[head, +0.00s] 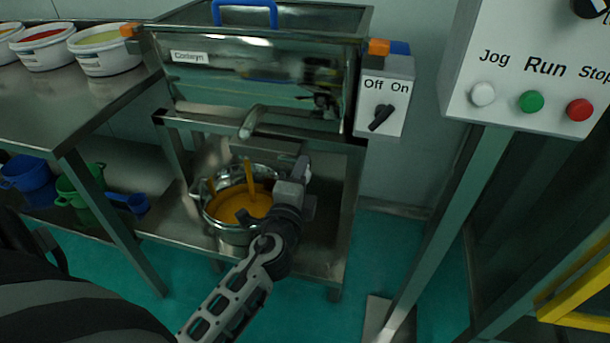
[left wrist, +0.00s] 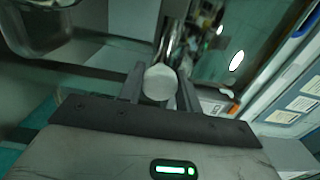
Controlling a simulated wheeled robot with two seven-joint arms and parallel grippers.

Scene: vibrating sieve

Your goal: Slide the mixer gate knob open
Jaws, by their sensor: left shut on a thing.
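The steel mixer (head: 260,75) stands at the back centre, with a blue handle on top and a short spout in front. In the left wrist view, a shiny rod with a pale round end, apparently the gate knob (left wrist: 160,82), sits between my left gripper's two fingers (left wrist: 160,75). My left gripper (head: 297,178) is below the mixer's front, right of the spout, and shut on this knob. In the head view the gripper hides the knob, so how far the gate is open cannot be told. My right gripper is not in view.
A steel pot (head: 235,232) of orange contents stands on the lower shelf just left of my gripper. An Off/On switch box (head: 395,92) is at the mixer's right. A control panel (head: 535,70) on a post stands farther right.

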